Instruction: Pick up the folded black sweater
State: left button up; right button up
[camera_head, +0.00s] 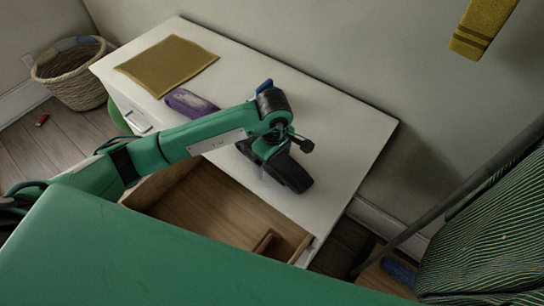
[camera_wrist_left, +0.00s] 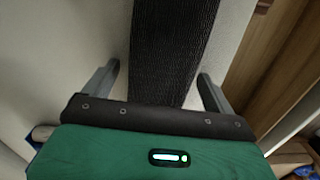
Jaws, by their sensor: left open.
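The folded black sweater (camera_head: 292,174) lies on the white desk (camera_head: 345,140) as a small, narrow dark bundle, partly hidden by my left arm and gripper. In the left wrist view its ribbed black knit (camera_wrist_left: 172,45) runs up the middle as a long strip. My left gripper (camera_head: 264,166) is over the sweater near the desk's front edge. In the left wrist view its two grey fingers (camera_wrist_left: 158,82) stand open, one on each side of the strip, with gaps showing. My right gripper is not in view.
A tan cloth (camera_head: 168,65) and a purple item (camera_head: 190,103) lie on the desk to the left. An open drawer (camera_head: 205,205) juts out in front, holding a small brown item (camera_head: 264,243). A wicker basket (camera_head: 72,75) stands at left; striped dark fabric (camera_head: 490,235) is at right.

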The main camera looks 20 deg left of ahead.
pick_arm(q)
jog(key=c, duration=1.1)
jog(key=shift+c, duration=1)
jog(key=shift+r, duration=0.15)
